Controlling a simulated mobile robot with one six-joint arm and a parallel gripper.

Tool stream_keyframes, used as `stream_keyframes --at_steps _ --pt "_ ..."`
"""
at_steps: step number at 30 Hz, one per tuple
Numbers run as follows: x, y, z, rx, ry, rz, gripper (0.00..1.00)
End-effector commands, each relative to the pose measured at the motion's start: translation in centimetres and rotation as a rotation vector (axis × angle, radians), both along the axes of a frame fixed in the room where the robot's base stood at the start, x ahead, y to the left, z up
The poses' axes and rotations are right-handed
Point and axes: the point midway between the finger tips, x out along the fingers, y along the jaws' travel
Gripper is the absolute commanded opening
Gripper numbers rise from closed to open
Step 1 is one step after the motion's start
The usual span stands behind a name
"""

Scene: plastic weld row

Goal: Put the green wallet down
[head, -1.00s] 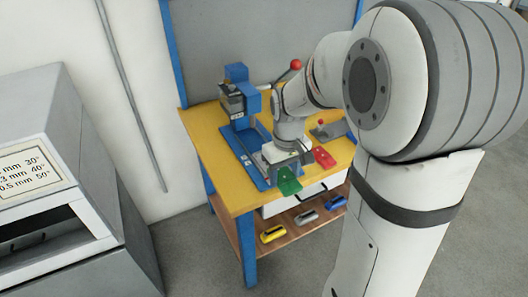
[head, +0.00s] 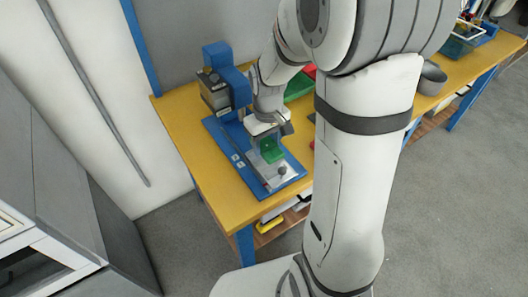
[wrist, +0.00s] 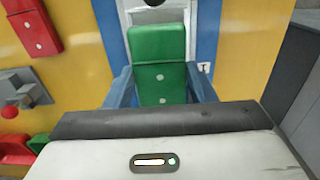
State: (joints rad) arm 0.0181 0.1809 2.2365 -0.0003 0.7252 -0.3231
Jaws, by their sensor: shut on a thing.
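The green wallet (head: 270,150) is in my gripper (head: 268,135), over the pale plate (head: 283,178) on the blue base of the press-like machine (head: 222,90). In the wrist view the wallet (wrist: 158,45) stretches out between the two blue-grey fingers (wrist: 162,86), which are shut on its near part. It has two pale dots on its face. Its far end reaches over a pale strip with blue on either side. I cannot tell whether its underside touches the plate.
The yellow tabletop (head: 185,105) is clear left of the machine. In the wrist view a red wallet (wrist: 33,28) and a grey fixture with a red knob (wrist: 22,92) lie to the left. A yellow item (head: 270,224) shows below the table's front edge.

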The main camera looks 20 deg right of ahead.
Motion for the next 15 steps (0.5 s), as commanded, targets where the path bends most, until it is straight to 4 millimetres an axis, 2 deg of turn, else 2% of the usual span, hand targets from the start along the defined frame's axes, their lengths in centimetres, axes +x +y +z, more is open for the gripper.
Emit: stream_keyframes --at_steps 9,15 --pt "0.0 0.1 -3.9 0.0 0.002 0.004 0.28" --pt "0.0 0.2 -4.4 0.0 -0.001 0.004 0.28"
